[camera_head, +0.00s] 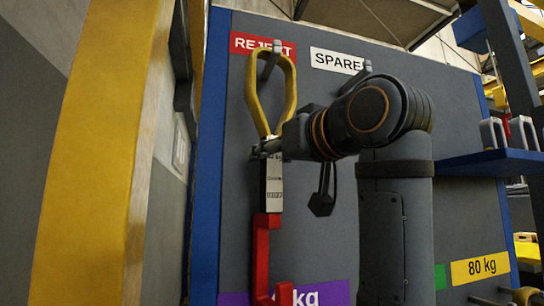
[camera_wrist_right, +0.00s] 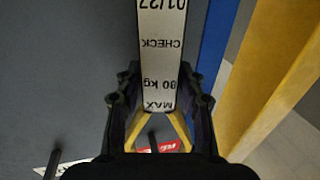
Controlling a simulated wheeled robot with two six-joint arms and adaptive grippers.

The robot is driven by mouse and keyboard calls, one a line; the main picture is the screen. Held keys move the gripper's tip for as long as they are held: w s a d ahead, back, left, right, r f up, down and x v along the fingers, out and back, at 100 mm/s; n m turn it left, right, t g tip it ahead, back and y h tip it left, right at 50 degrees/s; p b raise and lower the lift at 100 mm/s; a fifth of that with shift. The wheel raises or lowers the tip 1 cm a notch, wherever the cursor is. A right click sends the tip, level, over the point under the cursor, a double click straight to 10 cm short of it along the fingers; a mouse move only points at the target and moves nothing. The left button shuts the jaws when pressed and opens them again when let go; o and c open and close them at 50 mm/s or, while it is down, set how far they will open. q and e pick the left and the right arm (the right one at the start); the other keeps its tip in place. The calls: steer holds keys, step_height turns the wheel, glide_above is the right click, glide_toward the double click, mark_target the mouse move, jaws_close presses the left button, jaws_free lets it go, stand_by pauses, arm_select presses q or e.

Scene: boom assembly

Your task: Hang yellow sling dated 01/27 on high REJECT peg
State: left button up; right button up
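The yellow sling (camera_head: 291,88) hangs upright below the red REJECT sign (camera_head: 246,43). Its pale tag (camera_head: 273,185) reads 01/27, CHECK, 80 kg MAX, upside down in the right wrist view (camera_wrist_right: 160,45). A red hook (camera_head: 262,250) hangs below the tag. My right gripper (camera_head: 268,150) is shut on the sling at the tag's top, its fingers on both sides of the tag in the wrist view (camera_wrist_right: 160,100). The REJECT peg (camera_head: 270,62) shows within the loop's outline near its top; I cannot tell whether the loop rests on it. My left gripper is out of view.
A grey board carries the SPARE sign (camera_head: 338,61) and its peg (camera_head: 367,67), right of REJECT. A black piece (camera_head: 322,200) hangs behind my right arm. A blue shelf (camera_head: 485,163) stands right. A yellow post (camera_head: 95,150) stands close on the left.

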steer(key=o, duration=0.3)
steer(key=shift+s, duration=0.1)
steer(key=shift+f, duration=0.15)
steer(key=v, duration=1.2)
